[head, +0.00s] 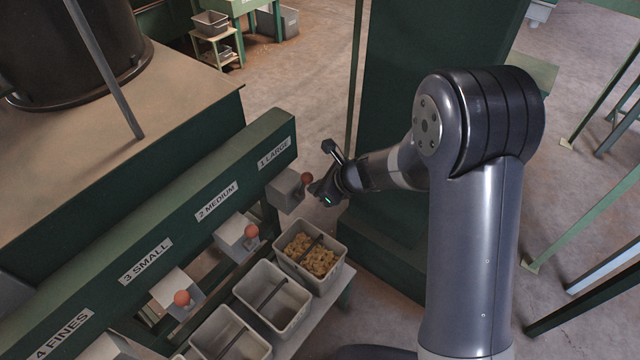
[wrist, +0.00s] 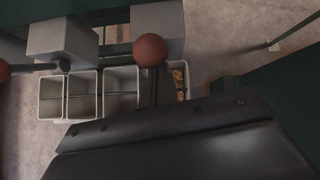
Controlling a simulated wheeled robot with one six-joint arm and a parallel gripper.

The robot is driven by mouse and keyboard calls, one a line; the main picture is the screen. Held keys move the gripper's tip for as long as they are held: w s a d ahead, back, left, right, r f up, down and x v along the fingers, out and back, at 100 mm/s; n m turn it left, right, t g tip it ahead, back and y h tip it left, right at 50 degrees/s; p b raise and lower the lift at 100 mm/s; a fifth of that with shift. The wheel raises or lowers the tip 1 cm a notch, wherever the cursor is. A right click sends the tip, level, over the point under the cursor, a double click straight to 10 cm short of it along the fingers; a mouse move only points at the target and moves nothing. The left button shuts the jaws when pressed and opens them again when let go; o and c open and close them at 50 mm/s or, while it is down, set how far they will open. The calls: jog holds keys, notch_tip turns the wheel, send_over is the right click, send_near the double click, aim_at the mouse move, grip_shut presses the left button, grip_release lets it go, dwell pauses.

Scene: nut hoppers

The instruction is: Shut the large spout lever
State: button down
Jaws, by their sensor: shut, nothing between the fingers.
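The large spout (head: 284,190) is a grey block under the "1 LARGE" label on the green hopper beam. Its lever ends in a red-brown ball (head: 306,178) on the side facing my arm. My gripper (head: 317,188) is shut and empty, right beside that ball; whether it touches cannot be told. In the wrist view the ball (wrist: 150,50) sits in front of the grey spout block (wrist: 158,22), just above the dark fingers (wrist: 150,92). The lever's rod is mostly hidden. The bin (head: 325,282) below the large spout holds nuts.
The medium spout (head: 236,236) and small spout (head: 172,290) carry similar ball levers, left along the beam (head: 120,228). Grey bins (head: 272,298) stand below on a shelf; the one under medium looks empty. A green column (head: 420,90) stands behind my arm.

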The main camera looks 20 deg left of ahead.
jog(key=shift+w+a+r, duration=0.15)
jog(key=shift+a+r, duration=0.15)
jog(key=shift+w+a+r, duration=0.1)
jog(key=shift+a+r, duration=0.05)
jog(key=shift+r, duration=0.1)
dwell(0.4)
jog(key=d+f+b+v, duration=0.1)
jog(key=v, duration=1)
jog(key=shift+d+f, duration=0.2)
jog(key=shift+d, duration=0.35)
